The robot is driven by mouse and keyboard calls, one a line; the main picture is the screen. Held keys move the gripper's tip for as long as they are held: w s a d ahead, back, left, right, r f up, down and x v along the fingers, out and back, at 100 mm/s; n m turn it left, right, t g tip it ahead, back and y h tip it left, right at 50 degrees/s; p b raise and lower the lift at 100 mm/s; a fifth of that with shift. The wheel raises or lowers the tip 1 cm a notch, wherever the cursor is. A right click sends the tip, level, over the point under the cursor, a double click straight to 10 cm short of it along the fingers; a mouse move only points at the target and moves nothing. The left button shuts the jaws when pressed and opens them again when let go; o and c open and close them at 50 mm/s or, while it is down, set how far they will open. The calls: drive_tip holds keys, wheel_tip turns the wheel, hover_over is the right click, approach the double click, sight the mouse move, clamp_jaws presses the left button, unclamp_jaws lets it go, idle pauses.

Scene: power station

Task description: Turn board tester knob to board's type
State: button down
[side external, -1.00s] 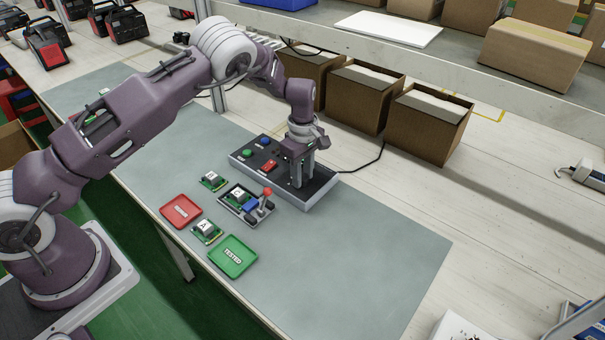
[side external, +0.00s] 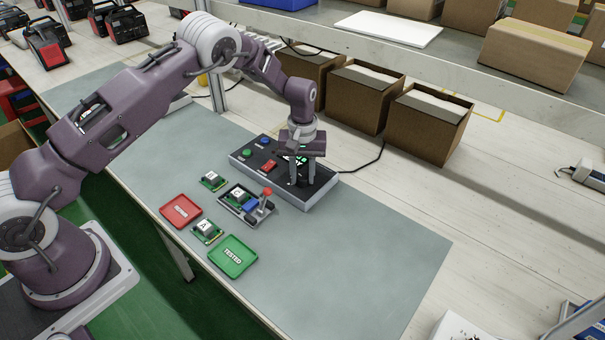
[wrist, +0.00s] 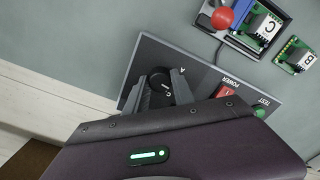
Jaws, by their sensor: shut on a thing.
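The board tester (side external: 320,194) is a dark-topped grey box on the mat. Its black round knob (wrist: 160,91) shows in the wrist view, with a letter A printed beside it; another mark close to the knob is too small to read surely. My gripper (wrist: 159,95) points down with its fingers on either side of the knob, shut on it. In the side view my gripper (side external: 302,183) hides the knob. A green board marked C (wrist: 266,27) sits in the fixture with the red-ball lever (wrist: 221,18). The knob's exact pointing direction is unclear.
The tester also has a red power switch (side external: 269,165), a green button (side external: 247,153) and a blue button (side external: 264,140). Board B (wrist: 298,57) and board A (side external: 207,231) lie loose near a red tray (side external: 181,211) and the green TESTED tray (side external: 232,256). The mat's right side is clear.

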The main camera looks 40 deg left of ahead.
sight(302, 177)
drive_tip(key=m, duration=0.3)
drive_tip(key=shift+m, duration=2.1)
drive_tip(key=c, duration=1.1)
unclamp_jaws()
drive_tip(key=shift+o, duration=0.2)
wheel_tip(302, 177, up, 7)
drive_tip(key=shift+r, duration=0.1)
